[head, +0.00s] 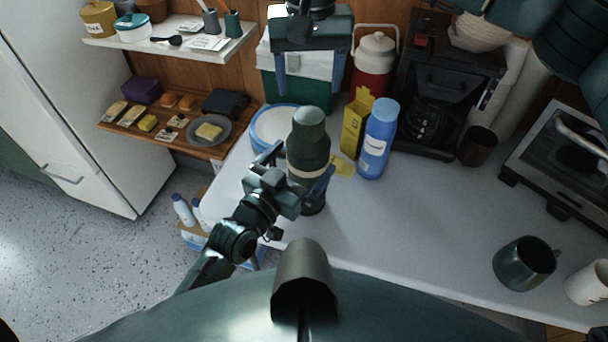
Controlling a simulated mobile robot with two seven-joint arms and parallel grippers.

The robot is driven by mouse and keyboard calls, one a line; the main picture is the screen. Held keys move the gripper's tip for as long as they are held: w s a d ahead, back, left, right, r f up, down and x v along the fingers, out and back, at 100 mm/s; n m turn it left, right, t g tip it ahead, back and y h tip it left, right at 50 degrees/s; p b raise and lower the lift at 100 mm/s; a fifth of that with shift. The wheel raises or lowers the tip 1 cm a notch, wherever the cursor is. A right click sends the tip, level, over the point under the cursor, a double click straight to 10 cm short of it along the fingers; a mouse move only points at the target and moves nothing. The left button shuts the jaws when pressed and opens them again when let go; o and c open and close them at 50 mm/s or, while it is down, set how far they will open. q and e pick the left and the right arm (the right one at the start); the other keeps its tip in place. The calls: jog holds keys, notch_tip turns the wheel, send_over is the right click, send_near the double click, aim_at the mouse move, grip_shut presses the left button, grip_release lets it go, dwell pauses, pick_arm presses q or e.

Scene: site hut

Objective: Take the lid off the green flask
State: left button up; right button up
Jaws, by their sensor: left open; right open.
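The dark green flask (309,155) stands upright on the pale counter, with a cream band around it. Its rounded lid (309,120) is on top. My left gripper (296,167) is open at the near left side of the flask, with one finger to each side of its body. Whether the fingers touch it I cannot tell. My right gripper (310,76) is open and empty, pointing down, above and behind the flask in the picture. The gripper and its fingers hide part of the flask's lower body.
A blue bottle (378,140) and a yellow box (354,127) stand just right of the flask. A white round container (272,124) is behind left. A red jug (374,65) and coffee maker (436,100) stand behind. The counter (410,215) is clear before the dark mug (524,264).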

pick_arm(q)
jog(key=shift+x, duration=1.4)
